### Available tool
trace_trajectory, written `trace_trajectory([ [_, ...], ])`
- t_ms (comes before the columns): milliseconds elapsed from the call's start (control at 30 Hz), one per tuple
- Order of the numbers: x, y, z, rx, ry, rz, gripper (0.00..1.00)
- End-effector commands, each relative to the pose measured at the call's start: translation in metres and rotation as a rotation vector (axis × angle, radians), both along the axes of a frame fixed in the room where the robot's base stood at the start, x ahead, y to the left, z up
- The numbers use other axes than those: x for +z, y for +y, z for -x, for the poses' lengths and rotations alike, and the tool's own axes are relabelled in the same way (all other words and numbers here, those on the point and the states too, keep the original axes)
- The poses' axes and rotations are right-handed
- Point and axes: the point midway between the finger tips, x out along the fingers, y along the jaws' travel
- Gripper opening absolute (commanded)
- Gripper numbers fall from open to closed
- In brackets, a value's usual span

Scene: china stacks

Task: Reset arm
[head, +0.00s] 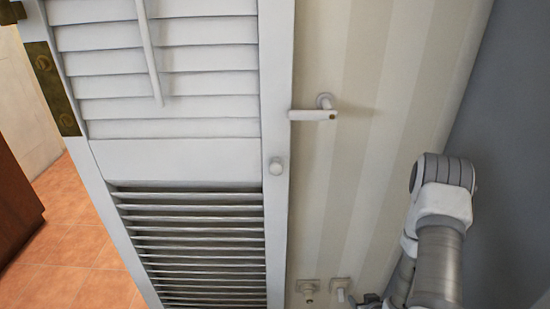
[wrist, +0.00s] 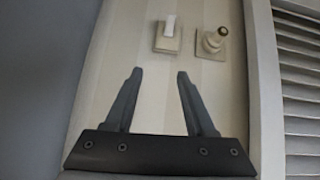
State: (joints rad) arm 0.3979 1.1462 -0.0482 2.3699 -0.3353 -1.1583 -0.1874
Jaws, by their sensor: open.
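My gripper (wrist: 158,80) shows in the wrist view with its two dark fingers spread apart and nothing between them. Beyond the fingertips is a pale striped wall. In the head view my arm reaches down at the lower right, and only a small dark part of the gripper end shows at the bottom edge; the fingers cannot be made out there.
Two small wall fittings (head: 307,287) are low on the striped wall (head: 365,130). Orange floor tiles (head: 75,235) show at left.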

Motion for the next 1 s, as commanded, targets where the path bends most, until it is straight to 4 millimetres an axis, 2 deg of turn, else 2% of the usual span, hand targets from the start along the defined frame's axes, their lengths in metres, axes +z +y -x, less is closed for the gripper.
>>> trace_trajectory([
  [33,0.014,-0.002,-0.010,0.005,0.001,0.012,0.55],
  [200,0.051,-0.005,-0.031,0.009,0.034,0.042,0.55],
  [500,0.125,-0.003,-0.053,0.000,0.085,0.079,0.55],
  [767,0.192,0.007,-0.055,-0.020,0.122,0.094,0.55],
  [1000,0.253,0.022,-0.042,-0.038,0.154,0.091,0.55],
])
